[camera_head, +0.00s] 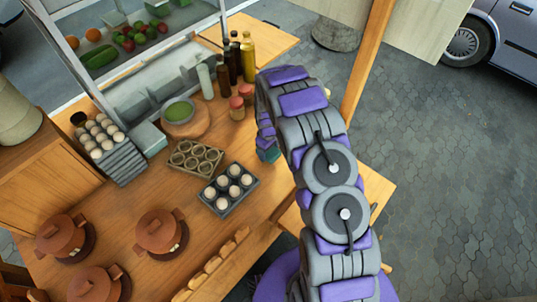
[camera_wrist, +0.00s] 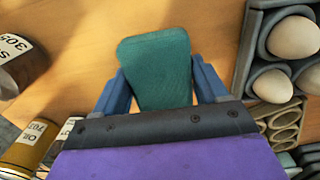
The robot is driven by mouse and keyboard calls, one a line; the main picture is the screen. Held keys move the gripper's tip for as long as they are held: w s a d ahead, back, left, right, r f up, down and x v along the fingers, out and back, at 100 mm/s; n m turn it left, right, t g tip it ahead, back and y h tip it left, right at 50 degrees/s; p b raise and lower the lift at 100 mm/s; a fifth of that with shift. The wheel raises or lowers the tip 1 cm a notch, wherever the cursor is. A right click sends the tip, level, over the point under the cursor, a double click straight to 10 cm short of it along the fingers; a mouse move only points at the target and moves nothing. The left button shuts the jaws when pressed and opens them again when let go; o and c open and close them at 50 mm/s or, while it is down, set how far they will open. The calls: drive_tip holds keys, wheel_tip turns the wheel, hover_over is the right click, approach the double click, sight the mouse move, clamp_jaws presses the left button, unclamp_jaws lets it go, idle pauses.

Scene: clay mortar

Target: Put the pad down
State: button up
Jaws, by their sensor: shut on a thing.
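The pad (camera_wrist: 158,62) is a teal, rounded slab. In the wrist view it sits between the two blue fingers of my gripper (camera_wrist: 160,80), which is shut on it. The pad's far end sticks out past the fingertips over the wooden counter (camera_wrist: 80,65); I cannot tell how far it is above the wood. In the head view a small teal part of the pad (camera_head: 268,154) shows beside my arm, left of it. The arm hides most of the gripper there.
A dark egg tray (camera_head: 211,207) and an empty ring tray (camera_head: 179,168) lie left of my arm. Bottles (camera_head: 247,58) and red-lidded jars (camera_head: 237,108) stand behind. Clay pots (camera_head: 160,231) stand at the lower left. Bare counter (camera_head: 240,150) shows between trays and arm.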

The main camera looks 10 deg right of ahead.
sight(268, 155)
wheel_tip(268, 155, down, 3)
drive_tip(key=shift+f, duration=0.1)
drive_tip(key=shift+a, duration=0.15)
drive_tip(key=o, duration=1)
